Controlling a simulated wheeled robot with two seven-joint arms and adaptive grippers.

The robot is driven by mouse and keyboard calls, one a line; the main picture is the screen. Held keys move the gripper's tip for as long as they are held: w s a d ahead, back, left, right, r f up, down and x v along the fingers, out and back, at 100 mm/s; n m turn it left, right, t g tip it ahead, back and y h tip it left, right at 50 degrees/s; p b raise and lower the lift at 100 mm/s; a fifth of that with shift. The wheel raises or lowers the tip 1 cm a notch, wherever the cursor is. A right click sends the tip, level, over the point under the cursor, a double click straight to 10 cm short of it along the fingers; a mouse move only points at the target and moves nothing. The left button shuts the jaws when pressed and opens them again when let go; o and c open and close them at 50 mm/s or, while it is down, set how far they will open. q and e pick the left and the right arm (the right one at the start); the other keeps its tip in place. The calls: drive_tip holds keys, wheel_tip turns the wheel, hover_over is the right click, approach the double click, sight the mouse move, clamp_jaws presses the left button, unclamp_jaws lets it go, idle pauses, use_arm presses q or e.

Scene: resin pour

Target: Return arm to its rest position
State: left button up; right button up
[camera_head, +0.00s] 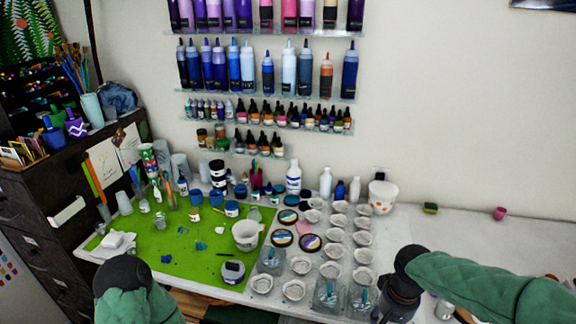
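My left arm shows at the bottom left as a green sleeve with a dark rounded joint, in front of the near left corner of the table. Its gripper fingers are not visible. My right arm comes in from the right in a green sleeve. Its dark wrist bends down to my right gripper (396,296) at the front of the table, just right of the clear cups. The fingers are dark and small, and I cannot tell whether they are open or shut. No held object can be made out.
A green mat (190,262) with jars and a white tub (246,236) covers the table's left part. Rows of white cups (334,252) fill the middle. A spotted pot (382,196) stands at the back. The table's (480,236) right part is mostly clear.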

drive_tip(key=a+f+y+b, duration=0.1)
drive_tip(key=a+f, duration=0.2)
drive_tip(key=f, duration=0.4)
drive_tip(key=a+f+n+y+b, duration=0.1)
drive_tip(key=a+f, duration=0.2)
drive_tip(key=f, duration=0.3)
drive_tip(key=a+f+y+b, duration=0.1)
drive_tip(key=a+f, duration=0.2)
drive_tip(key=f, duration=0.4)
use_arm(q)
drive_tip(key=f, duration=0.2)
drive_tip(key=f+b, duration=0.2)
drive_tip(key=f, duration=0.1)
drive_tip(key=shift+w+f, duration=0.35)
use_arm(e)
drive_tip(key=s+a+f, duration=0.2)
drive_tip(key=s+f, duration=0.3)
drive_tip(key=f, duration=0.3)
drive_tip(key=s+a+f, duration=0.3)
drive_tip(key=s+f, duration=0.2)
drive_tip(key=f, duration=0.3)
drive_tip(key=shift+a+m+y, duration=0.2)
drive_tip(key=shift+m+y, duration=0.2)
